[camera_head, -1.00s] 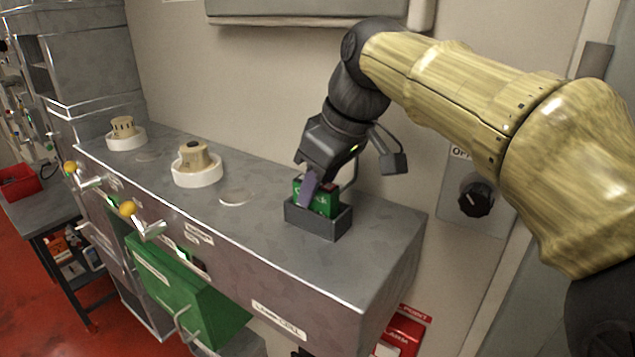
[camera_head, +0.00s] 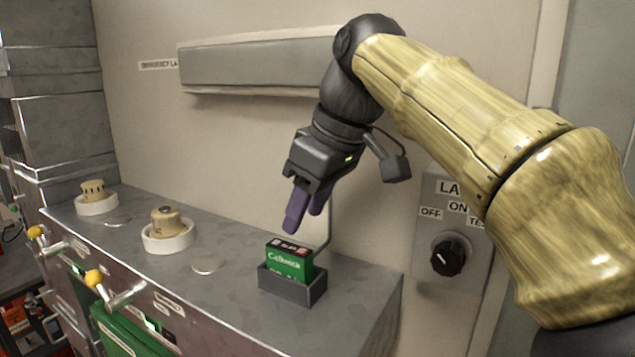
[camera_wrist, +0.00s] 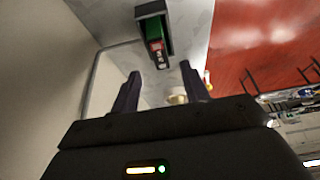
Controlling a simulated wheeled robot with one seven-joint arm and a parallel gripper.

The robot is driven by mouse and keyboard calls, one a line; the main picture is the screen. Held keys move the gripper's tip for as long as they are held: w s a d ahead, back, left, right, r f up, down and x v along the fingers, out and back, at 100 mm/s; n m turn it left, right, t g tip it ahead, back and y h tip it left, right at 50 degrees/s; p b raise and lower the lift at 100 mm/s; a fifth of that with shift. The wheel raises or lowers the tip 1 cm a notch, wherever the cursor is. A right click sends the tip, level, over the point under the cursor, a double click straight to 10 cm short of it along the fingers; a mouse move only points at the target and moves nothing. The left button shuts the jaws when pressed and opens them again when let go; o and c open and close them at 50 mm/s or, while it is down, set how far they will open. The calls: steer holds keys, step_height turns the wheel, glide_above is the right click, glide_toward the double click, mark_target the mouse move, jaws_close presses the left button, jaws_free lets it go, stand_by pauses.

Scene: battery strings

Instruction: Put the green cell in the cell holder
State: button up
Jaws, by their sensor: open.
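The green cell (camera_head: 289,260), with a dark top and white lettering, stands upright inside the grey cell holder (camera_head: 291,292) on the cabinet top. Its lower part is hidden by the holder's walls. My gripper (camera_head: 305,222) is above the cell, its purple fingers apart and empty, not touching it. In the wrist view the cell (camera_wrist: 154,34) sits in the holder (camera_wrist: 151,8) beyond the fingertips of my gripper (camera_wrist: 160,74), with a clear gap between.
The grey cabinet top (camera_head: 225,285) is free around the holder. Two tan knobs on white rings, one of them nearer (camera_head: 167,225), stand to the left. A rotary switch panel (camera_head: 447,255) is on the wall at right. Yellow-tipped levers (camera_head: 95,278) stick out from the cabinet front.

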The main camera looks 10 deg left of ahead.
steer(key=v, duration=0.4)
steer(key=shift+f, duration=0.1)
stand_by(1.7)
